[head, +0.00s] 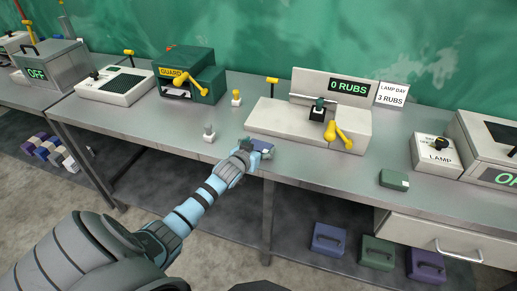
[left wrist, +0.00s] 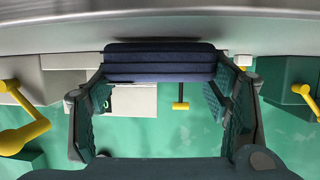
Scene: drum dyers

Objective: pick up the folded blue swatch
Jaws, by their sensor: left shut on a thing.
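The folded blue swatch (head: 263,146) is at the front edge of the grey workbench, at the tip of my left gripper (head: 250,155). In the left wrist view the swatch (left wrist: 160,66) shows as a dark blue stack of folded layers between the two fingertips. My left gripper (left wrist: 161,80) is shut on it, with a finger against each end. I cannot tell whether the swatch is touching the bench or slightly above it. My right gripper is not in view.
Behind the swatch stands a pale machine (head: 280,117) with a yellow crank and a "0 RUBS" display. A small grey-topped piece (head: 209,133) stands left of the gripper. A green block (head: 394,180) lies to the right. Bench surface (head: 330,168) between is clear.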

